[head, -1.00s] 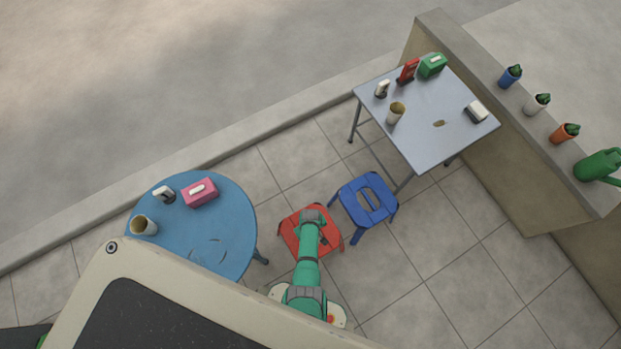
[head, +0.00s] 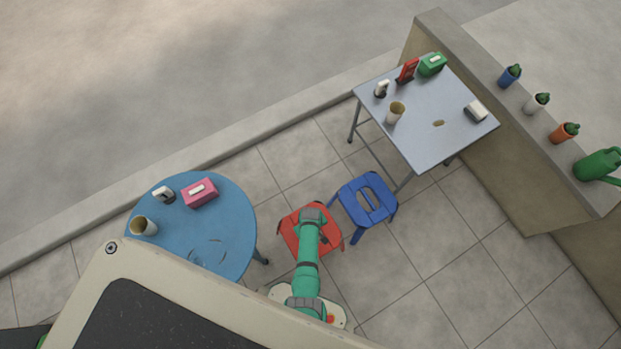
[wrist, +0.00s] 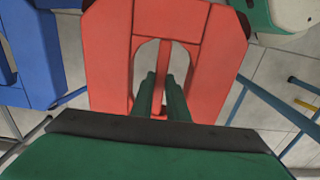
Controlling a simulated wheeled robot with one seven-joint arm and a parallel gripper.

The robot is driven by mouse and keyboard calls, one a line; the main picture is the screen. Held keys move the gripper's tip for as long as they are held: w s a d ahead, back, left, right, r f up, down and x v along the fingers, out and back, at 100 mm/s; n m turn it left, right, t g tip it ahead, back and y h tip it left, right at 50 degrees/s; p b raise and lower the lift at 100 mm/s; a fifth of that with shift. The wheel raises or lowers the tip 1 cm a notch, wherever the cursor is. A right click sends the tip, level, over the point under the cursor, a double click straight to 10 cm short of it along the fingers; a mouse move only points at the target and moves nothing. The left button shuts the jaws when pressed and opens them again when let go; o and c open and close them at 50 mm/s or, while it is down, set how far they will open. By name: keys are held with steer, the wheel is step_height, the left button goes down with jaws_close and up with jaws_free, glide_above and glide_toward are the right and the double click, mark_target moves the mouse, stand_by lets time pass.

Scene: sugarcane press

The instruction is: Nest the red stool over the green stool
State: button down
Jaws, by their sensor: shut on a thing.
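The red stool (head: 294,234) is in the head view, in front of the round blue table's right side and partly hidden under my green arm. Its seat (wrist: 110,45) fills the middle of the wrist view, with an opening crossed by a narrow red bar. My gripper (wrist: 161,80) is shut on the red stool at that bar, one dark green finger on each side. In the head view my gripper is hidden by the arm. I cannot tell whether the stool's feet touch the floor. I make out no green stool in either view.
A blue stool (head: 352,190) stands close right of the red one; it shows at left in the wrist view (wrist: 35,50). The round blue table (head: 235,215) is at left, a grey table (head: 440,150) at upper right. Tiled floor at right (head: 440,270) is clear.

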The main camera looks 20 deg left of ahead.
step_height(320, 180, up, 28)
steer(key=shift+r, duration=0.25)
stand_by(1.7)
steer(key=shift+w, duration=0.1)
